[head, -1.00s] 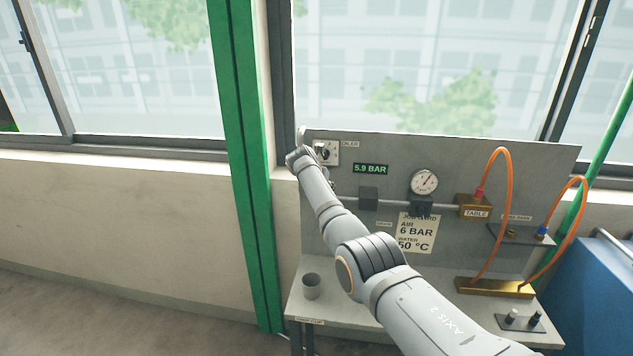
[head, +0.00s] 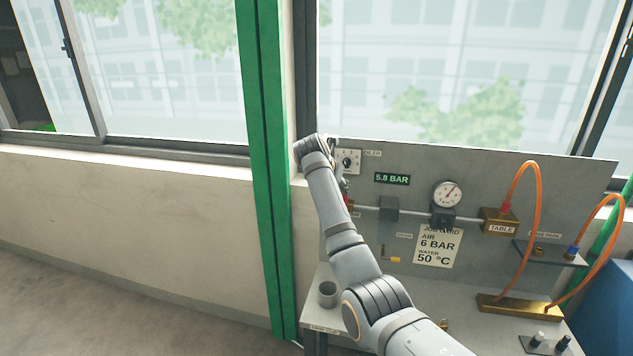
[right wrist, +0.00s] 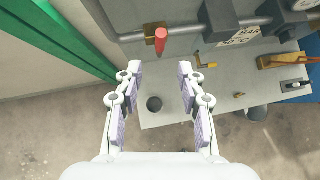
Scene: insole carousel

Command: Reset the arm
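My right arm (head: 345,235) reaches up from the bottom of the head view, its wrist in front of the panel's left edge near the dial labelled oiler (head: 347,161). Its gripper is mostly hidden there behind the wrist. In the right wrist view my right gripper (right wrist: 158,78) is open, with nothing between its fingers. A red handle (right wrist: 160,40) on the pipe shows beyond the fingertips, apart from them. My left gripper is in neither current view.
The grey panel (head: 590,175) carries a 5.8 BAR readout (head: 392,179), a gauge (head: 447,194) and orange hoses (head: 537,215). A grey cup (head: 327,294) stands on the bench's left end. A green post (head: 264,180) is left of the panel. Floor further left is clear.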

